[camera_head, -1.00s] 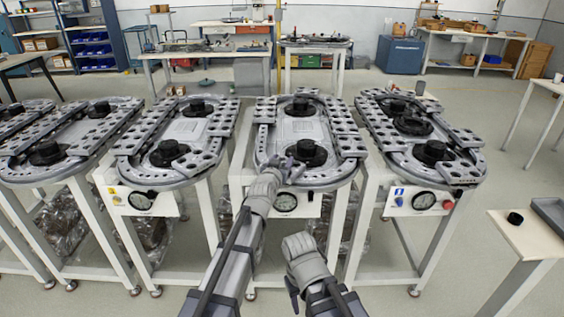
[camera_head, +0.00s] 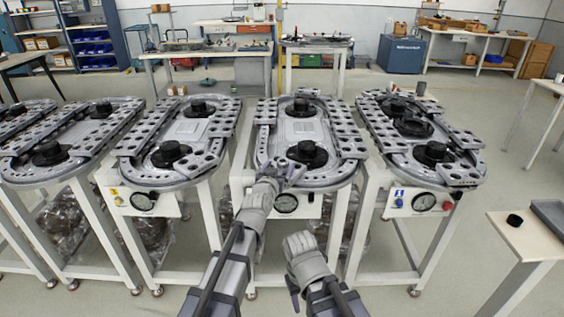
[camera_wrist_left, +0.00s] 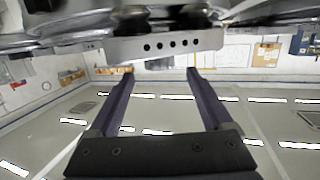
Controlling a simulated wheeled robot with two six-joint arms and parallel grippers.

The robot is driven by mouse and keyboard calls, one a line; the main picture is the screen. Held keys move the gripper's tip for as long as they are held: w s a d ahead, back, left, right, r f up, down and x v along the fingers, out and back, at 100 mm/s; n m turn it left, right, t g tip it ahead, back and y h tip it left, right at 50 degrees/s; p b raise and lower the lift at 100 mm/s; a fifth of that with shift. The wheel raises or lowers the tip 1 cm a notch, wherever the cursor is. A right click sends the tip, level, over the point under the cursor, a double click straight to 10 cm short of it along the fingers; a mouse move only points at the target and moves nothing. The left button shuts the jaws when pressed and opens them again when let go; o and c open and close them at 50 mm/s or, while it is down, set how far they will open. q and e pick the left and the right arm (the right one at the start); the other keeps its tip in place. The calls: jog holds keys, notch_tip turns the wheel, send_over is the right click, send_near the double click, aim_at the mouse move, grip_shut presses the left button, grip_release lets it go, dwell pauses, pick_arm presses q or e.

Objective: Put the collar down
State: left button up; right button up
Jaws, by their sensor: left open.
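My left gripper (camera_head: 279,172) is at the near end of the third ring track (camera_head: 262,148), low and just in front of the black round hub (camera_head: 307,154) there. In the left wrist view its two fingers (camera_wrist_left: 155,82) stand wide apart with nothing between them. A grey bar with a row of holes (camera_wrist_left: 165,45) is above the fingertips. I cannot tell for sure which black round part is the collar; one dark ring sits around the near hub. My right gripper (camera_head: 292,290) hangs low in front of the stand, its fingers too unclear to read.
Ring tracks on white stands are on both sides; the fourth track (camera_head: 461,177) carries an extra black disc (camera_head: 413,127). Gauges (camera_head: 285,202) are on the front panels. A small table (camera_head: 525,236) with a black cylinder (camera_head: 515,219) is at the right.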

pick_arm(q)
jog(key=v, duration=0.7)
jog(key=shift+p, duration=0.4)
dwell(0.6)
